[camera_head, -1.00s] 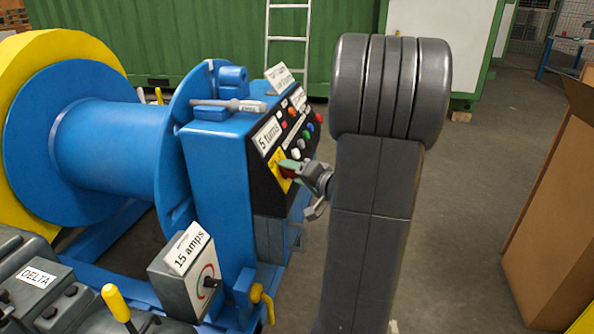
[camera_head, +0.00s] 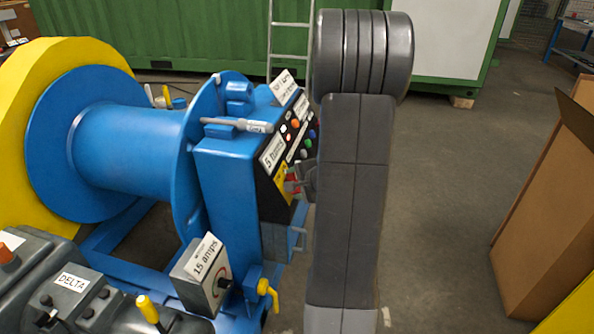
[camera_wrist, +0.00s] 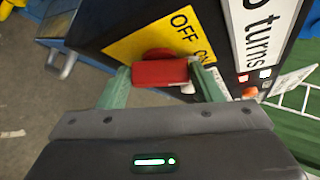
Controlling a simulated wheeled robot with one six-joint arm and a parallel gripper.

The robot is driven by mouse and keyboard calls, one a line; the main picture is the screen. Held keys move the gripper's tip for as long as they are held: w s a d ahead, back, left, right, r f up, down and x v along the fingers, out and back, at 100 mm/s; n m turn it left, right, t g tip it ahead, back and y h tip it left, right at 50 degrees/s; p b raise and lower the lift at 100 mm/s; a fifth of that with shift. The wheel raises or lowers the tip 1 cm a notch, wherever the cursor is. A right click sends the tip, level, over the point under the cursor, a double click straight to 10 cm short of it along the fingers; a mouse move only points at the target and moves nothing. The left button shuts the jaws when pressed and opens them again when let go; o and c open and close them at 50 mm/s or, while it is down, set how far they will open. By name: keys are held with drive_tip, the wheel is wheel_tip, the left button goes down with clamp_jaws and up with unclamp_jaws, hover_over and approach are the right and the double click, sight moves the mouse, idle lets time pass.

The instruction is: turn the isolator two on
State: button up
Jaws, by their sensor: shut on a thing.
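A red isolator handle (camera_wrist: 160,73) sits on a yellow plate (camera_wrist: 135,43) marked OFF and ON, on the sloped dark panel of the blue machine. My gripper (camera_wrist: 161,84) is shut on the red handle, with a green finger on either side of it. In the head view the red handle (camera_head: 292,186) is small and partly covered by my gripper, and my arm hides the panel's right side. No number for the isolator is readable, and I cannot tell exactly which mark the handle points to.
The "5 turns" label (camera_head: 272,152) and several coloured buttons are just above the plate. A grey box marked "15 amps" (camera_head: 201,276) and a yellow-handled valve (camera_head: 267,289) stand below. A cardboard box (camera_head: 545,215) is at right; the floor between is clear.

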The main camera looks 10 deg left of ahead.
drive_tip(key=shift+w+a+r+m+g+h+p, duration=0.1)
drive_tip(key=shift+r+m+g+h+p, duration=0.3)
drive_tip(key=shift+p, duration=1.1)
drive_tip(key=shift+w+m+g+h+p, duration=0.15)
drive_tip(key=shift+m+p, duration=0.45)
drive_tip(key=shift+p, duration=0.85)
drive_tip(key=shift+s+f+m+g+p, duration=0.1)
drive_tip(key=shift+m+g+p, duration=0.2)
drive_tip(key=shift+p, duration=0.55)
drive_tip(key=shift+f, duration=0.1)
drive_tip(key=o, duration=1)
drive_tip(key=p+v, duration=0.2)
drive_tip(key=v, duration=1.1)
drive_tip(key=shift+s+r, duration=0.1)
drive_tip(key=shift+r, duration=0.15)
